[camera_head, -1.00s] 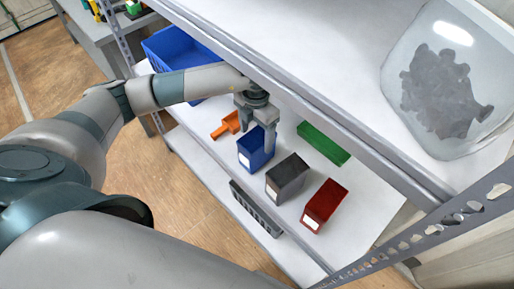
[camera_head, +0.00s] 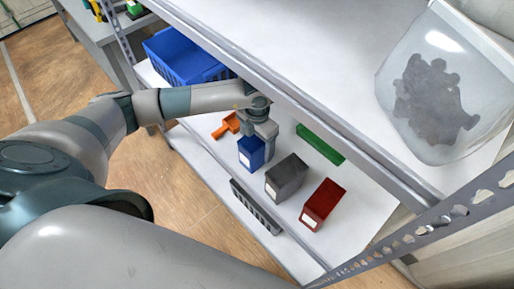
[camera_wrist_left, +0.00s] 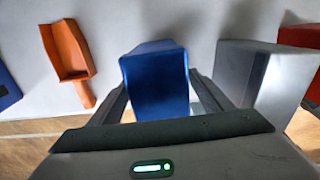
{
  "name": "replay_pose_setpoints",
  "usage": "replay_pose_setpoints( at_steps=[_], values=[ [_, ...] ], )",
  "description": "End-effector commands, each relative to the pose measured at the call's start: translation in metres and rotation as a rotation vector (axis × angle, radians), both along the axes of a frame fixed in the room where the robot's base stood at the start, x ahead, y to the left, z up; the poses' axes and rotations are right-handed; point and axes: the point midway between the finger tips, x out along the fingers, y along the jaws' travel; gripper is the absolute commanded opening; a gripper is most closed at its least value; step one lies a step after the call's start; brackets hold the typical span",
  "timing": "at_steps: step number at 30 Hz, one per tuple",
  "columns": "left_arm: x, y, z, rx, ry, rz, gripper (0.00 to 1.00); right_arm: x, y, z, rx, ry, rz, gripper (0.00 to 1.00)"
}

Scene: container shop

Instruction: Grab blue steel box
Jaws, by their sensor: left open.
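The blue steel box (camera_head: 250,153) stands upright on the lower shelf, between an orange scoop and a grey box, with a white label on its front. In the left wrist view the blue box (camera_wrist_left: 157,82) sits between the two spread fingers of my left gripper (camera_wrist_left: 160,98). The fingers are open, one on each side of it; I cannot tell whether they touch it. In the head view my left gripper (camera_head: 262,148) is at the box, and its fingers are partly hidden. My right gripper is not in view.
The grey box (camera_head: 287,178) stands close to the right of the blue box, then a red box (camera_head: 323,205). An orange scoop (camera_head: 227,125) lies to the left. A green block (camera_head: 320,144) lies behind. A blue crate (camera_head: 182,58) is further left. The upper shelf edge (camera_head: 330,118) overhangs my arm.

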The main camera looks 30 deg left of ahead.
Motion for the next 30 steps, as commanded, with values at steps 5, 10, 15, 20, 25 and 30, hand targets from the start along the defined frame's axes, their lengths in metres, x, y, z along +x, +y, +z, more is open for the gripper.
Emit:
replay_pose_setpoints(
  at_steps=[5, 10, 15, 20, 25, 30],
  values=[
    [0.000, 0.000, 0.000, 0.000, 0.000, 0.000, 0.61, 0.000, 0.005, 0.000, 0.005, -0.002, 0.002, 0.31],
    [0.000, 0.000, 0.000, 0.000, 0.000, 0.000, 0.20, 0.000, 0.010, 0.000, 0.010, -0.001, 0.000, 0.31],
    [0.001, 0.000, 0.001, -0.001, -0.002, 0.000, 0.10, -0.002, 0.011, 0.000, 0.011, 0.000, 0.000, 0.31],
    [0.001, 0.000, 0.002, -0.001, -0.003, 0.000, 0.10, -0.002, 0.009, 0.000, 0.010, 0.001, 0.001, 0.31],
    [0.002, 0.000, 0.012, -0.002, -0.005, -0.001, 0.10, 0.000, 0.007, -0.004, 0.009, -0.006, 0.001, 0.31],
    [0.002, 0.000, 0.032, -0.002, -0.006, -0.001, 0.10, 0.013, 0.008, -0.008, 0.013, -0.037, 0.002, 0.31]
  ],
)
